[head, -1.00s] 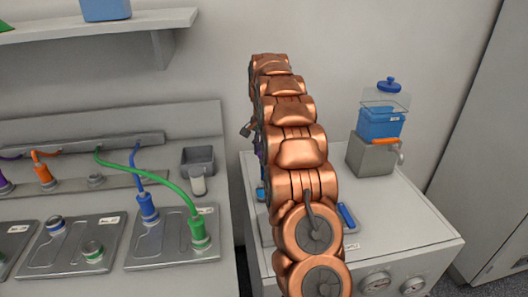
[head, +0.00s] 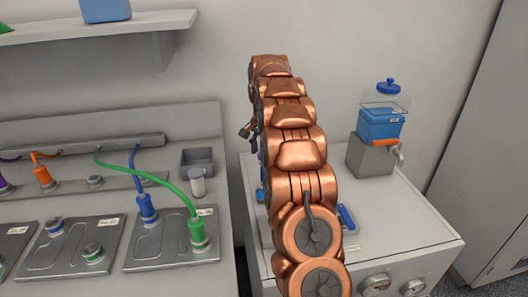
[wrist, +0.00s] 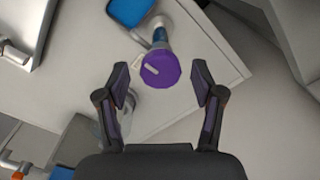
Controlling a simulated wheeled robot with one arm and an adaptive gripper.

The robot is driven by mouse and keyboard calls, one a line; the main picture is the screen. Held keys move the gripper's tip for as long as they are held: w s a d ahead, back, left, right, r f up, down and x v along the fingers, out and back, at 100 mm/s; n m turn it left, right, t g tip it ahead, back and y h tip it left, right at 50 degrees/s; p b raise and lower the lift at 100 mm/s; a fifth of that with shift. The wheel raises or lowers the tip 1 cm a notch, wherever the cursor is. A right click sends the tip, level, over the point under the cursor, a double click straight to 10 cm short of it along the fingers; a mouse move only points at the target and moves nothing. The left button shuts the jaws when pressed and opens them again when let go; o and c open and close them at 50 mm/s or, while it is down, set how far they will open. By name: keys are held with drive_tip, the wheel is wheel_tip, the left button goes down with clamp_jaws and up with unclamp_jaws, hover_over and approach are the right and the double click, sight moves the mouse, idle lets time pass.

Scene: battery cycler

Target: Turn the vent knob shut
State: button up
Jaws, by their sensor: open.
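A round purple knob (wrist: 160,71) with a pale pointer mark shows in the wrist view, on the end of a grey and blue fitting above a pale cabinet top. I take it for the vent knob. My gripper (wrist: 162,76) is open, with one finger on each side of the knob. Gaps show between the fingers and the knob, and I cannot tell the depth between them. In the head view my copper arm hides most of the gripper and the knob.
The light cabinet (head: 410,220) carries a blue tank (head: 380,124) with an orange-handled tap at the back right. A bench at the left holds grey plates, a green cable (head: 160,180) and a small dark bin (head: 197,160). A shelf (head: 100,28) hangs above.

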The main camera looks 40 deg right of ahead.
drive_tip(key=shift+w+r, duration=0.1)
drive_tip(key=shift+r, duration=3.6)
